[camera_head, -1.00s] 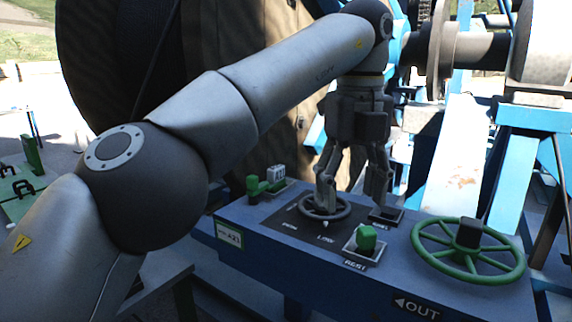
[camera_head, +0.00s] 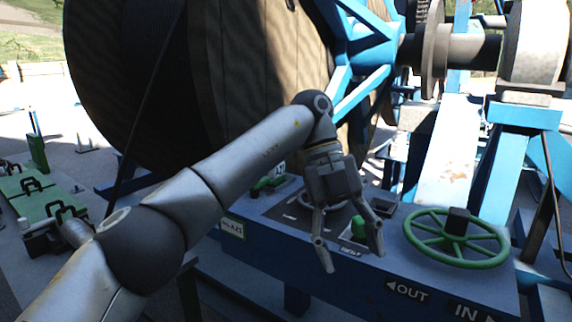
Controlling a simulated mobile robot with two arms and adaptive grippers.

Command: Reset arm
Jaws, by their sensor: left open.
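My left gripper (camera_head: 352,258) is open and empty, its fingers pointing down over the front edge of the blue control panel (camera_head: 345,278). It hangs in front of the small grey handwheel (camera_head: 338,212), which it partly hides. A green switch (camera_head: 358,227) labelled REST shows between the fingers. My left arm comes in from the lower left and reaches across to the panel. My right gripper is not in view.
A large green handwheel (camera_head: 455,240) stands on the panel's right side, close to my gripper. A green lever (camera_head: 268,184) sits behind. The big cable reel (camera_head: 262,75) and blue frame (camera_head: 488,165) rise behind. Green cases (camera_head: 40,195) lie at left.

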